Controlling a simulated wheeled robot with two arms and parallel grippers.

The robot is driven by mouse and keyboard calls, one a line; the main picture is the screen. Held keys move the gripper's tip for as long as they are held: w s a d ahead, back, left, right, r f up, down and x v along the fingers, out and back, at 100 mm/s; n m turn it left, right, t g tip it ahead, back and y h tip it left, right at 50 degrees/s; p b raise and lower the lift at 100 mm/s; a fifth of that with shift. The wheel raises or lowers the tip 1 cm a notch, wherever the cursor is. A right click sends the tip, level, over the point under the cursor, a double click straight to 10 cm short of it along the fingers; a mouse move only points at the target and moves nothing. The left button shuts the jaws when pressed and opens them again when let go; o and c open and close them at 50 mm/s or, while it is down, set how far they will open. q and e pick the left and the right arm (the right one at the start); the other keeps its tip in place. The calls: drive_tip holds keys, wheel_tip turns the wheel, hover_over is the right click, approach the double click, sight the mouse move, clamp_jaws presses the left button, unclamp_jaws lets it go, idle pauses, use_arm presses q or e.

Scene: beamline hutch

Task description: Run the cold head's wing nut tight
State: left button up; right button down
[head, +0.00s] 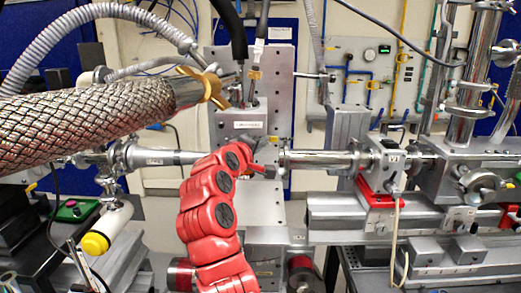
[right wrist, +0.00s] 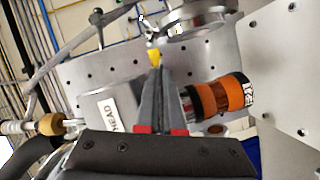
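The yellow wing nut (right wrist: 153,57) shows at the fingertips of my right gripper (right wrist: 157,72) in the right wrist view. The two dark fingers are close together, with the yellow piece at their tips. The grey cold head block (right wrist: 112,108), with a label ending in "HEAD", stands left of the fingers. In the head view my red right arm reaches up to the middle. My right gripper (head: 262,153) is small there and partly hidden by the arm, beside a small yellow piece (head: 273,139). My left gripper is out of view.
A thick braided hose (head: 85,120) with a brass clamp (head: 208,85) crosses the upper left. A steel tube (head: 322,160) runs right from the middle. An orange-and-black cylinder (right wrist: 218,97) sits right of the fingers. A perforated grey plate (head: 278,72) stands behind.

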drive_tip(key=shift+d+m+g+b, duration=0.1)
drive_tip(key=shift+m+g+b, duration=0.25)
drive_tip(key=shift+m, duration=0.35)
drive_tip(key=c, duration=1)
unclamp_jaws()
drive_tip(key=shift+c, duration=0.2)
drive_tip(key=shift+r, duration=0.1)
drive_tip(key=shift+r, duration=0.1)
